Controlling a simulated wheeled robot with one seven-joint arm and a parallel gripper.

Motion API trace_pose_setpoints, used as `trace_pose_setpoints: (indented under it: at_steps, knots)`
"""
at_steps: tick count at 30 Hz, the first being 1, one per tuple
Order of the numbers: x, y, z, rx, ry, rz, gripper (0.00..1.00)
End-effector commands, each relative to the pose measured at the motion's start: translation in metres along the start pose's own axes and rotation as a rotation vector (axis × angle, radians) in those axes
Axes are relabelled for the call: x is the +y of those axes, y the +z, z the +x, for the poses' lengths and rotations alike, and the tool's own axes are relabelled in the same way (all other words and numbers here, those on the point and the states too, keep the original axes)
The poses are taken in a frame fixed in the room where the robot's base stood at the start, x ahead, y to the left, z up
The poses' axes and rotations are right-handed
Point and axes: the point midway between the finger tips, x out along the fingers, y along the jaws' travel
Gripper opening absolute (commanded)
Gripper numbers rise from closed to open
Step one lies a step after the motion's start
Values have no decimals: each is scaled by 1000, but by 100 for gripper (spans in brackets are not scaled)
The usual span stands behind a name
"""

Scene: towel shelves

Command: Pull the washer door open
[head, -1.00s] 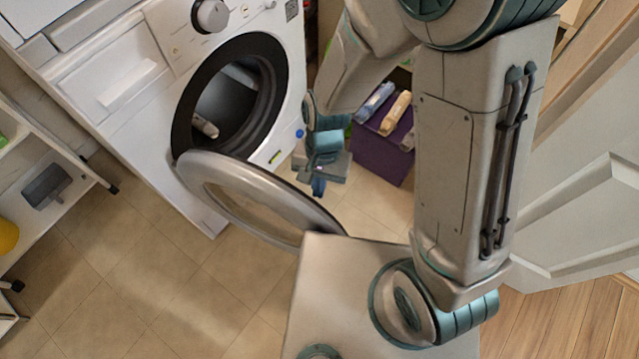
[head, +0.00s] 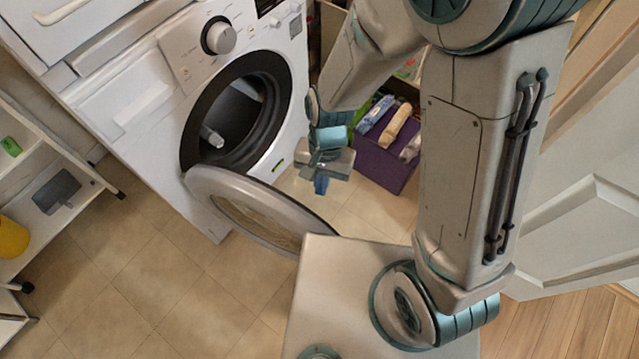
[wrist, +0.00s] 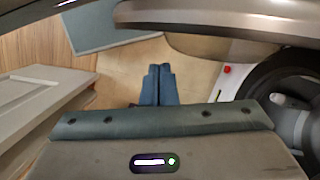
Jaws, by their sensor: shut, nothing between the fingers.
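The white washer (head: 130,85) stands at the upper left in the head view. Its round door (head: 250,205) is swung wide open, with the hinge side at the left of the dark drum opening (head: 240,115). My gripper (head: 321,185) hangs to the right of the door and in front of the washer, apart from the door's rim. In the wrist view my gripper's blue fingers (wrist: 158,88) are together with nothing between them. The grey door rim (wrist: 200,18) crosses the top of the wrist view, and part of the drum opening (wrist: 285,85) shows at the right.
A white shelf (head: 75,190) on wheels is at the left, holding a yellow container (head: 12,238). A white panelled door (head: 570,210) is at the right. Tiled floor (head: 150,280) is clear at the lower left.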

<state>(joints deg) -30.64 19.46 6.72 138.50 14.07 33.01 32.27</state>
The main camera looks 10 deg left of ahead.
Motion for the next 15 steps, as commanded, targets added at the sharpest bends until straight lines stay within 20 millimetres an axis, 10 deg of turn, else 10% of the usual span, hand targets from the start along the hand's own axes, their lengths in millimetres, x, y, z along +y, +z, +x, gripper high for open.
trace_pose_setpoints:
  at_steps: [15]
  knots:
    - [2, -3, -18, -16, 5, -317, 0]
